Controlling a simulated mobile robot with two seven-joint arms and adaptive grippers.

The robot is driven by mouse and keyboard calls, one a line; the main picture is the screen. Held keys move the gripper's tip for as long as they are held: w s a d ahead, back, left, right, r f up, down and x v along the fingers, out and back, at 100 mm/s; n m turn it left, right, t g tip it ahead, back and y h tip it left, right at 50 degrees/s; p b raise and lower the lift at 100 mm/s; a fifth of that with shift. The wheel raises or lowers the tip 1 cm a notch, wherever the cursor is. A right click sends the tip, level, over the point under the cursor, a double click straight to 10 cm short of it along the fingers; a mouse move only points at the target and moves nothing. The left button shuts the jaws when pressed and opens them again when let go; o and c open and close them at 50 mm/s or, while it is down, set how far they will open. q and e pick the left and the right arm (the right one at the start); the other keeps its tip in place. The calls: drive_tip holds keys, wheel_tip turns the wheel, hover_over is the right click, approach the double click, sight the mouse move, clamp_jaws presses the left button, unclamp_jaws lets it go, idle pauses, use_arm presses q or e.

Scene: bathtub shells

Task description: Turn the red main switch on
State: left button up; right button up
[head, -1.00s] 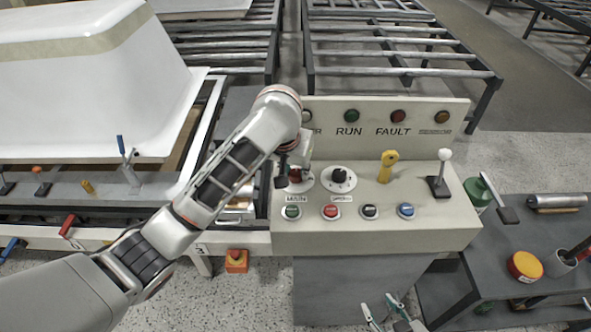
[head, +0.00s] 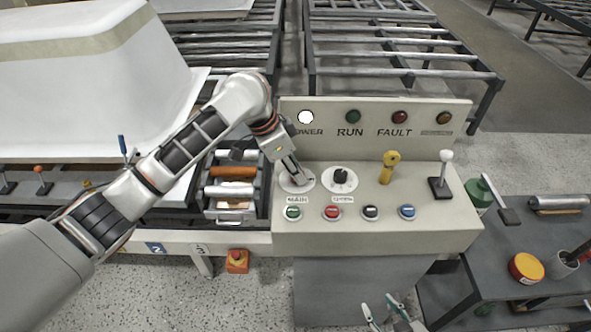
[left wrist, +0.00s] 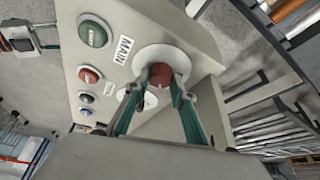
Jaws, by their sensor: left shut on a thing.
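The red main switch (left wrist: 160,72) is a red knob on a round white plate beside the MAIN label. In the left wrist view both fingers of my left gripper (left wrist: 159,84) close on its sides. In the head view my left gripper (head: 296,178) reaches down onto the white plate (head: 310,186) at the left of the sloped control panel (head: 375,240), hiding the knob. The POWER lamp (head: 306,117) above it is bright white. My right gripper (head: 379,303), at the bottom edge of the head view, has its teal fingers apart and holds nothing visible.
A black selector (head: 341,176), a yellow handle (head: 388,168) and a white-knobbed lever (head: 442,175) stand right of the switch. Several push buttons line the panel's front. The RUN lamp (head: 353,117) and FAULT lamp (head: 400,118) are dull. A bathtub shell (head: 90,80) lies left.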

use_arm(q)
drive_tip(key=m, duration=0.1)
drive_tip(key=m+g, duration=0.1)
drive_tip(key=m, duration=0.1)
drive_tip(key=shift+w+r+m, duration=0.15)
drive_tip(key=shift+m, duration=0.15)
drive_tip(key=shift+d+m+g, duration=0.1)
drive_tip(key=shift+m+g, duration=0.5)
drive_tip(key=shift+m, duration=0.7)
drive_tip(key=o, duration=1.1)
drive_tip(key=v, duration=1.1)
drive_tip(key=shift+r, duration=0.35)
drive_tip(key=shift+w, duration=0.15)
